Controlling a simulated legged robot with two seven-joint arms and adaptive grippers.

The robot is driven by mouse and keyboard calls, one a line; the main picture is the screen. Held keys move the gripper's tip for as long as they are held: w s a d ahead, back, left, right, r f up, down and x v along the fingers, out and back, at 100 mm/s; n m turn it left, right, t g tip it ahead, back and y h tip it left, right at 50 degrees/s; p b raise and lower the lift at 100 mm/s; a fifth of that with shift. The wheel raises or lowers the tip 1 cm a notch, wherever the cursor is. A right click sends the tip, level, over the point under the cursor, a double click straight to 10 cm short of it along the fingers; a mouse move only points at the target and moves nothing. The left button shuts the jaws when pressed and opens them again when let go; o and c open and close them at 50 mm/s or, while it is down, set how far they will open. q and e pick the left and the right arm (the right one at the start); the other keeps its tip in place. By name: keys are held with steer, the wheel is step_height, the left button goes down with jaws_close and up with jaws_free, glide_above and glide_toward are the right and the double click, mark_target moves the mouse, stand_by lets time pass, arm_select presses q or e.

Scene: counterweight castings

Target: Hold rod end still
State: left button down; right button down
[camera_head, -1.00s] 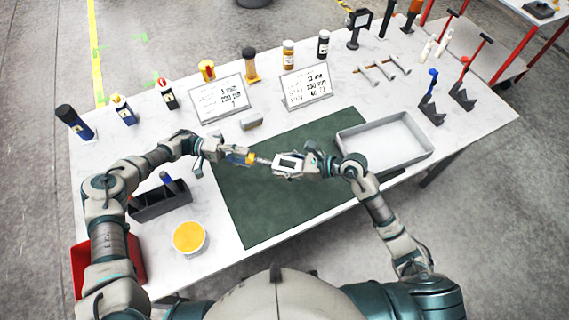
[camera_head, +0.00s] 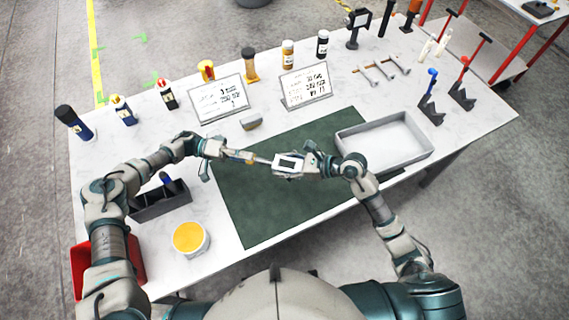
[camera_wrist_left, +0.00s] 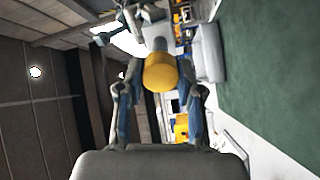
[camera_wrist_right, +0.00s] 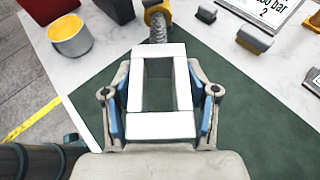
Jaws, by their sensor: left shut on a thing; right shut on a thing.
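A white rectangular frame (camera_wrist_right: 160,126) with an open middle sits between the blue-padded fingers of my right gripper (camera_wrist_right: 163,108), which is shut on it. A grey threaded rod (camera_wrist_right: 159,30) runs from the frame to a yellow rod end (camera_wrist_right: 154,10). In the left wrist view the yellow round rod end (camera_wrist_left: 160,73) lies between the fingers of my left gripper (camera_wrist_left: 158,108), which is shut on it.
A grey tray (camera_head: 428,150) stands right of the right gripper. A dark holder (camera_head: 150,207), a yellow-topped tub (camera_head: 190,240) and a red bin (camera_head: 132,262) stand at left. Signs (camera_head: 218,98), bottles and tools line the back. The front of the mat is clear.

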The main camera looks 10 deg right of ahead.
arm_select(q)
steer(key=c, duration=0.7)
jaws_free()
steer(key=shift+c, duration=0.2)
steer(key=shift+v, duration=2.35)
steer(key=shift+c, duration=0.5)
steer(key=a+n, duration=0.1)
steer(key=w+a+n, duration=0.1)
steer(key=a+n, duration=0.1)
steer(key=shift+w+a+f, duration=0.1)
steer(key=shift+w+a, duration=0.05)
